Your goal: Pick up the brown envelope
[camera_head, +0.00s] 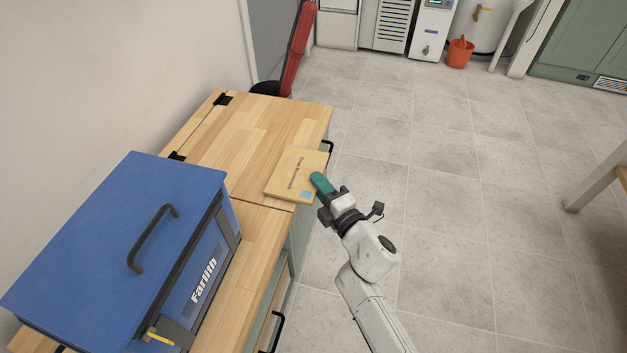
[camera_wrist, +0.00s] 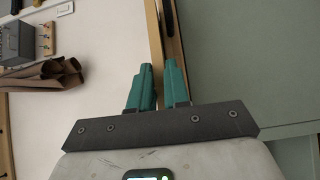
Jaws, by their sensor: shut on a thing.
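The brown envelope (camera_head: 297,174), a flat tan rectangle with dark print and a small pale blue patch, is at the right edge of the wooden counter (camera_head: 262,125). My gripper (camera_head: 319,181) reaches in from the right, its teal fingers at the envelope's right edge. In the wrist view, the teal fingers of my gripper (camera_wrist: 159,68) stand close together on either side of a thin tan strip, the envelope (camera_wrist: 155,45) seen edge-on. My gripper is shut on the envelope. Whether the envelope is lifted off the counter is hard to tell.
A large blue toolbox (camera_head: 120,240) with a black handle fills the near left of the counter. A wall runs along the left. Tiled floor (camera_head: 450,200) lies open to the right. An orange bucket (camera_head: 460,53) stands at the back, and a wooden table (camera_head: 600,180) at the right.

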